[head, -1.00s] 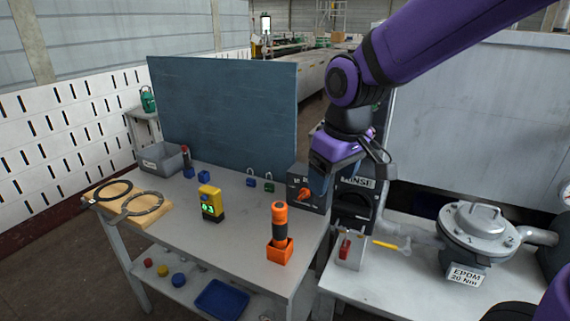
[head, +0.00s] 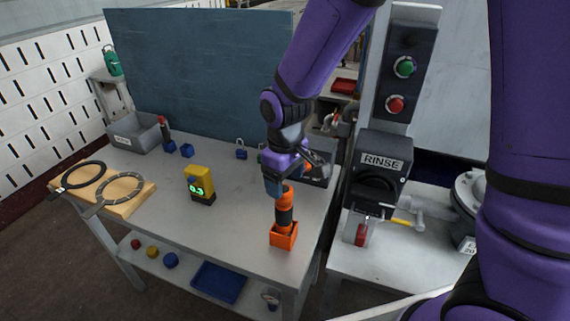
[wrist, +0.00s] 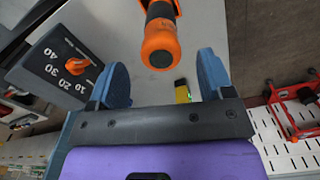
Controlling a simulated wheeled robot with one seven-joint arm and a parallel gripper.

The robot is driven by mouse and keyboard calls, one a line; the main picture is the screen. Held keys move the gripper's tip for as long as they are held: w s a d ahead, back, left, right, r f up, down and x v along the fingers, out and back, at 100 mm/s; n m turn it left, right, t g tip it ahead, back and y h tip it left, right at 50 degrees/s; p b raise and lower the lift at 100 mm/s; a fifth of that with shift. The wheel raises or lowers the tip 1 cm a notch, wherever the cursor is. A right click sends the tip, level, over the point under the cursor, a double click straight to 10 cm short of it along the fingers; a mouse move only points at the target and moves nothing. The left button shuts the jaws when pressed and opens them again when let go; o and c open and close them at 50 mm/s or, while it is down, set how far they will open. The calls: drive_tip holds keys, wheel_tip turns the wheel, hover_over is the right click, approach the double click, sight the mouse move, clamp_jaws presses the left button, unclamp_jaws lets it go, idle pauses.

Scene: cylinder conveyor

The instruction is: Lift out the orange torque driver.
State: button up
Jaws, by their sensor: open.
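The orange and black torque driver (head: 285,213) stands upright in an orange square holder (head: 284,239) near the front right of the grey bench. My gripper (head: 275,188) is beside the top of the driver, in the head view partly overlapping it. In the wrist view the gripper (wrist: 163,72) has its two blue fingers spread apart, with nothing held. The driver's orange end (wrist: 160,47) shows in the gap between the fingertips, and contact cannot be seen.
A yellow device with a green display (head: 200,184) stands left of the driver. A dial box (wrist: 66,66) stands close to my gripper. Two padlocks stand behind. A grey bin (head: 135,137) and rings on a wooden board (head: 128,198) are at left.

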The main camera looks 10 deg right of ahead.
sight(285, 189)
drive_tip(key=shift+f, duration=3.05)
drive_tip(key=shift+c, duration=0.5)
drive_tip(key=c, duration=1.1)
drive_tip(key=o, duration=0.5)
drive_tip(key=shift+r, duration=0.15)
drive_tip(key=c, duration=0.4)
